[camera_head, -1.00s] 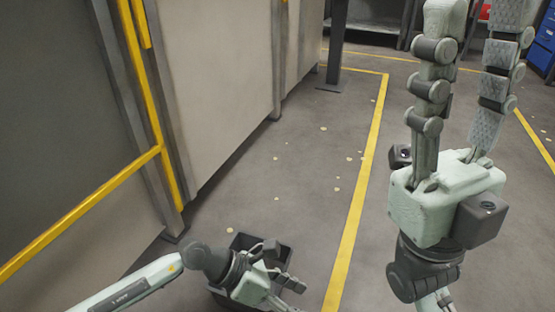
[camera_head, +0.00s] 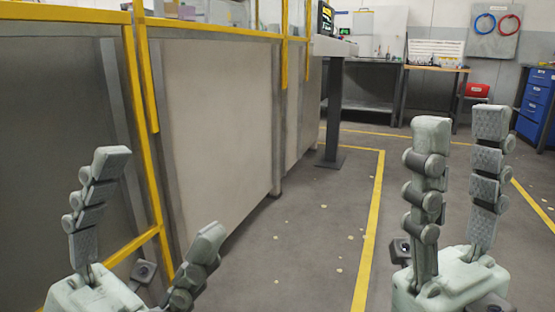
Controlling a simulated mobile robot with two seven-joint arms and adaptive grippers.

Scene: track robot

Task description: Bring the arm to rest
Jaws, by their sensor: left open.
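My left gripper (camera_head: 158,215) is at the lower left, pointing up, with its two fingers spread apart and nothing between them. It shows in front of the grey panelled wall. My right gripper (camera_head: 462,140) is at the lower right, also pointing up. Its two fingers stand apart with an empty gap between them. The lower parts of both arms are out of the picture.
Grey panels with a yellow frame (camera_head: 150,100) run along the left. The floor (camera_head: 310,225) ahead is open, with a yellow line (camera_head: 371,230) and small pale specks. Workbenches (camera_head: 432,85), a dark post (camera_head: 333,110) and a blue drawer cabinet (camera_head: 537,105) stand farther back.

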